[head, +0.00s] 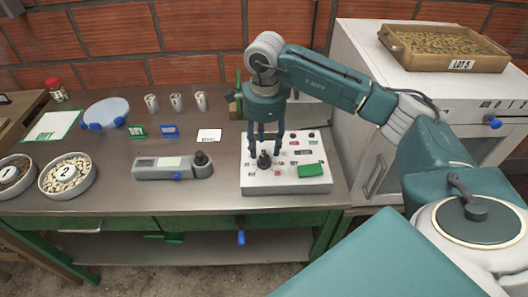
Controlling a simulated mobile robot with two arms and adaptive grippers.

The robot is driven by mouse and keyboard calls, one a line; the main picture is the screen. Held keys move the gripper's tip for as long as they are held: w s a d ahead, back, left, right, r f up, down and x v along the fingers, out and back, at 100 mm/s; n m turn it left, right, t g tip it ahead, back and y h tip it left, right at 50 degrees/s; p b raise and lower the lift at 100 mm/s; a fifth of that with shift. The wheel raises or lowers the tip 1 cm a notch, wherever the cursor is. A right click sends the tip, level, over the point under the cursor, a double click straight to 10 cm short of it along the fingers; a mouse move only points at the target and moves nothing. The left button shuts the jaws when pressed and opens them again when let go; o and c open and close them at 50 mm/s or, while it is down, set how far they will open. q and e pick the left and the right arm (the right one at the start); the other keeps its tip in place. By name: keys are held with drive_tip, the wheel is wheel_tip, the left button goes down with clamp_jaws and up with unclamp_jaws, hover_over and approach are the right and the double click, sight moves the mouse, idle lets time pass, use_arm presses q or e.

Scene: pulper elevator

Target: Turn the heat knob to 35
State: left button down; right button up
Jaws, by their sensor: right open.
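A white control box (252,190) stands on the metal bench. A black knob (264,161) stands up at the left part of its top; its label and setting are too small to read. My right gripper (264,149) points down over this knob, with its fingers apart. The fingertips are at about the height of the knob top; I cannot tell whether they touch it. My left gripper is out of view.
A green block (311,170) and several small buttons are on the control box. A grey meter (160,167) lies to its left. A white oven with a blue knob (492,122) stands right, bearing a wooden tray (460,64). Bowls (86,191) stand far left.

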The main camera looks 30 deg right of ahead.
sight(264, 159)
wheel_tip(264, 159, up, 8)
drive_tip(key=shift+s+f, duration=0.15)
drive_tip(key=shift+f, duration=0.1)
idle(0.5)
